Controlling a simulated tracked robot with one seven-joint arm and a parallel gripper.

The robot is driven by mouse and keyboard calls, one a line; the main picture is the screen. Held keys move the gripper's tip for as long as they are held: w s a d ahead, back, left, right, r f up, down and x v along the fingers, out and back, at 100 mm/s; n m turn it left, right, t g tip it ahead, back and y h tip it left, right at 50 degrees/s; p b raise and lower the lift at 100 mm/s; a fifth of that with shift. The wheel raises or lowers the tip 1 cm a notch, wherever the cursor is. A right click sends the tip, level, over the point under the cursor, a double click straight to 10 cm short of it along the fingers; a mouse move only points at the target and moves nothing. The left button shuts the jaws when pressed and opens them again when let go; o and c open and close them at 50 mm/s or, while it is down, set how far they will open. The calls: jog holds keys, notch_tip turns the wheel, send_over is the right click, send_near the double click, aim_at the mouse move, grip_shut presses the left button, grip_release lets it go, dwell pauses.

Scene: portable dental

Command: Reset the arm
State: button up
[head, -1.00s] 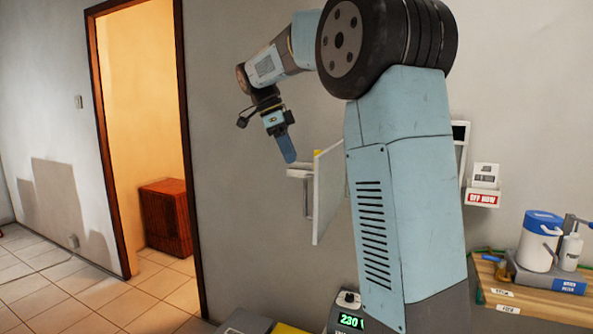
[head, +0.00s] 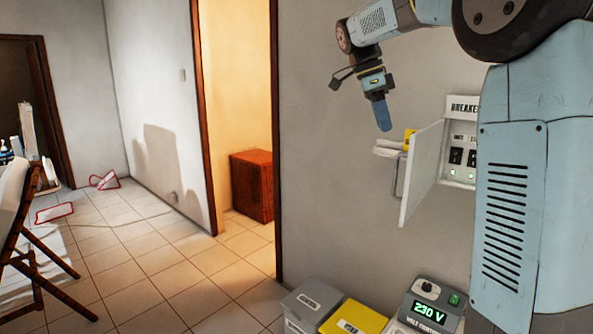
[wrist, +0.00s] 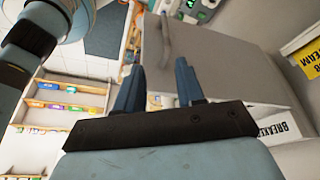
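My gripper (head: 381,115) hangs with its blue fingers pointing down, in front of the wall and above left of the open door of the breaker box. In the wrist view its two blue fingers (wrist: 158,88) stand apart with nothing between them, so it is open and empty. The breaker box (head: 461,150) is on the wall with switches and green lights showing. Its grey door (head: 422,172) stands swung open, with a handle (head: 397,176) on its outer face. My arm hides part of the wall to the right.
A voltage unit reading 230 V (head: 430,309), a yellow box (head: 353,317) and a grey box (head: 312,300) stand low at the front. A doorway with a red-brown crate (head: 252,185) is to the left. Tiled floor (head: 150,262) lies open; a chair (head: 30,235) stands far left.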

jog(key=s+f+n+t+y, duration=0.1)
jog(key=s+f+n+t, duration=0.1)
jog(key=s+f+n, duration=0.3)
jog(key=s+a+f+n+t+y, duration=0.1)
jog(key=s+f+n+t, duration=0.1)
jog(key=s+f+n, duration=0.3)
jog(key=s+f+n+t+y, duration=0.1)
jog(key=s+f+n, duration=0.4)
jog(key=s+n, duration=0.5)
jog(key=s+t, duration=0.1)
jog(key=s, duration=0.7)
jog(key=shift+a+f+n+t+y, duration=0.2)
jog(key=shift+a+n+t+y, duration=0.15)
jog(key=shift+n+t+y, duration=0.05)
